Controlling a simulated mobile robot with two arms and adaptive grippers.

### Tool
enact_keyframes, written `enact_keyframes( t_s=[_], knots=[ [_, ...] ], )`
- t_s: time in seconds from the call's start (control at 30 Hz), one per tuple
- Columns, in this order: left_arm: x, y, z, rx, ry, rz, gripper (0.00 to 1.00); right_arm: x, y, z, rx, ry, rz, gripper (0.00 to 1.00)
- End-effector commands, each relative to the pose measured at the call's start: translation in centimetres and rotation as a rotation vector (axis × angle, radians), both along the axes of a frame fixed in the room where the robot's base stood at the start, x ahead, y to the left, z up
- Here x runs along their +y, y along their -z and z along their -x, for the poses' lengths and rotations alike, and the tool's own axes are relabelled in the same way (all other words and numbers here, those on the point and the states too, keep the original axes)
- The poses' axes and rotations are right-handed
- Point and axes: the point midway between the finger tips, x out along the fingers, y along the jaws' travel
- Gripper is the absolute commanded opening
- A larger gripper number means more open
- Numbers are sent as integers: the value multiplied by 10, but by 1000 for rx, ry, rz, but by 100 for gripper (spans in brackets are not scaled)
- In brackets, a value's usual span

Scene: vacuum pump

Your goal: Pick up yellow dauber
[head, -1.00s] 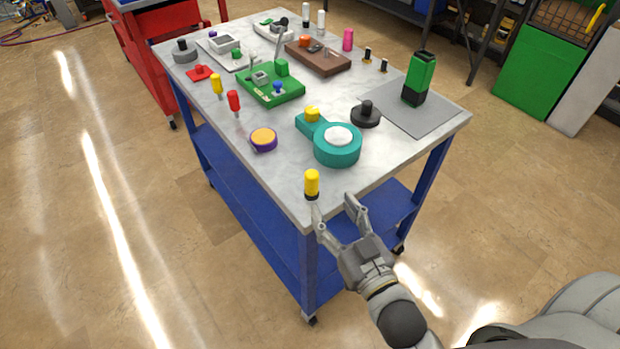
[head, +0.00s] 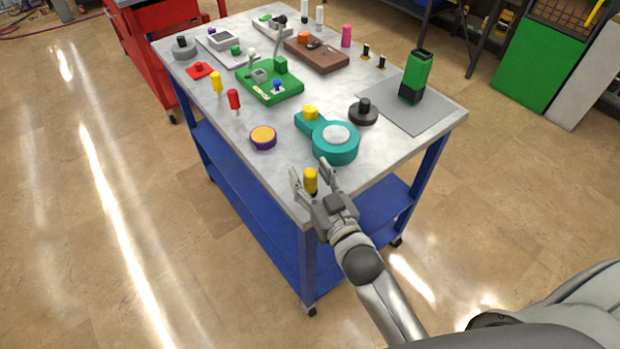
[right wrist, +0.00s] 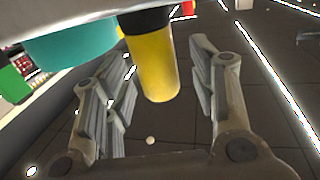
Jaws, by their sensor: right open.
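The yellow dauber (head: 310,180) stands upright near the front corner of the grey tabletop, with a yellow upper part and a dark base. My right gripper (head: 310,172) is open, with one finger on each side of the dauber. In the right wrist view the dauber (right wrist: 152,65) sits between the spread fingers of the right gripper (right wrist: 160,92), with a gap on both sides. No grip on it shows. My left gripper is not in view.
A teal round device (head: 335,143) stands just behind the dauber. A purple and orange round piece (head: 263,137) lies to the left. Red (head: 234,99) and yellow (head: 217,82) handled pieces stand farther back. The table's front edge is close to the gripper.

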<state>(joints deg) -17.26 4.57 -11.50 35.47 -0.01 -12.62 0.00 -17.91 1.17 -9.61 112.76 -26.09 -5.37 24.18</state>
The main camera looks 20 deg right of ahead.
Motion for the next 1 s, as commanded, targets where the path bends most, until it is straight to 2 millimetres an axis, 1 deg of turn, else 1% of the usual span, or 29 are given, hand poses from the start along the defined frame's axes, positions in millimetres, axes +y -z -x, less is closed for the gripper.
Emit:
enact_keyframes(
  t_s=[0.1, 0.27, 0.3, 0.6, 0.67, 1.0],
  knots=[
    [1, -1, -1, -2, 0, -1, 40, 1, 0, -4, 1, 0, 0, 53],
    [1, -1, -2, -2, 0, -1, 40, 1, 1, -4, 1, 0, 0, 53],
    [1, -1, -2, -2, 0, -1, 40, 1, 1, -4, 1, 0, 0, 52],
    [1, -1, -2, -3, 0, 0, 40, 1, 0, -4, 0, 0, 0, 13],
    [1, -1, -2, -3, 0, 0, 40, 1, 0, -4, 0, 0, 0, 6],
    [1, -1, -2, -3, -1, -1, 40, 0, -2, -4, -1, 0, 1, 6]
  ],
)
